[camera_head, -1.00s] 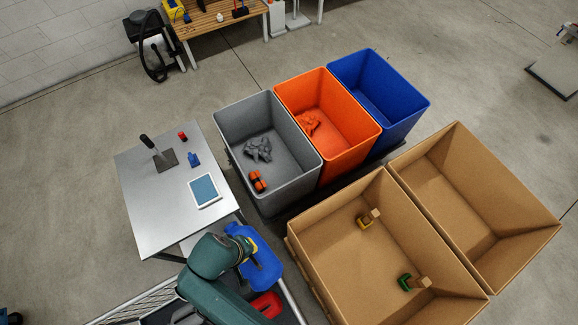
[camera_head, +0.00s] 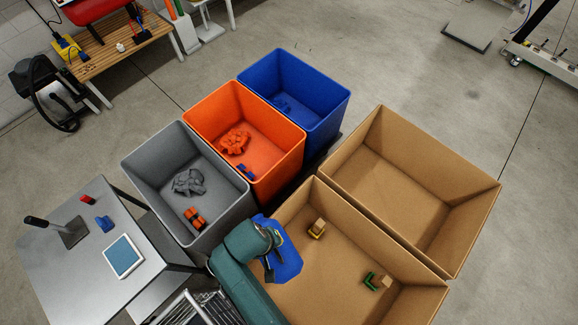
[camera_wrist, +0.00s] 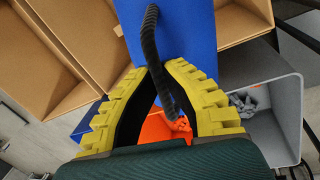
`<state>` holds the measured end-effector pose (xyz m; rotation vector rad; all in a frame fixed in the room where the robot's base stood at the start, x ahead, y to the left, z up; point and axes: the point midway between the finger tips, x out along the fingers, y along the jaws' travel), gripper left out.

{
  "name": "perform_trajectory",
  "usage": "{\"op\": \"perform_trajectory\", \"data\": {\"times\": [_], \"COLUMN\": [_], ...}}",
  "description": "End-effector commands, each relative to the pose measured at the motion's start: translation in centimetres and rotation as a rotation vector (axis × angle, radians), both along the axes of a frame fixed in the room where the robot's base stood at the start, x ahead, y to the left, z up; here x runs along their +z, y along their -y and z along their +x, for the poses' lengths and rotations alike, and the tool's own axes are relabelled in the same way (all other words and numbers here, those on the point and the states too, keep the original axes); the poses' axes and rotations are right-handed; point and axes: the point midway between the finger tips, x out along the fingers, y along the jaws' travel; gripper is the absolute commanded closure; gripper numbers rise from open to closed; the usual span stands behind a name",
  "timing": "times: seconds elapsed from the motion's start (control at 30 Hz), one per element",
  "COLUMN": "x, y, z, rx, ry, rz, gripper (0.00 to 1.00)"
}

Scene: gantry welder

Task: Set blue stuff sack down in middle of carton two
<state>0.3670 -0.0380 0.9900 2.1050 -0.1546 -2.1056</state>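The blue stuff sack (camera_head: 284,262) hangs from my gripper (camera_head: 274,238) over the left edge of the nearer cardboard carton (camera_head: 405,307). In the wrist view my gripper's yellow fingers (camera_wrist: 163,68) close around the sack's black strap (camera_wrist: 152,35), and the blue sack (camera_wrist: 185,25) lies beyond them. The second, farther carton (camera_head: 375,190) is up and to the right and looks empty. No label shows which one is carton two.
Grey (camera_head: 140,178), orange (camera_head: 208,112) and blue (camera_head: 262,75) bins stand in a row left of the cartons with items inside. A metal table (camera_head: 60,270) with small objects is at lower left. Open floor lies beyond the farther carton.

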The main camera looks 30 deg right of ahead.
Motion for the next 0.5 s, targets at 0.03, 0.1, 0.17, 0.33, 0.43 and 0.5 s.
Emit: {"op": "perform_trajectory", "data": {"times": [0.03, 0.1, 0.17, 0.33, 0.43, 0.5], "x": [-2.7, -5.2, -7.5, -14.0, -17.7, -20.3], "y": [0.9, 2.2, 3.3, 6.4, 8.1, 9.2], "z": [-0.4, -1.1, -1.8, -4.3, -5.8, -7.0], "rx": [0.004, 0.017, 0.031, 0.07, 0.093, 0.11], "ry": [0.002, 0.001, 0.001, -0.001, 0.001, 0.0], "rz": [0.001, 0.004, 0.006, 0.012, 0.013, 0.014], "gripper": [1.0, 1.0, 1.0, 1.0, 1.0, 1.0]}}
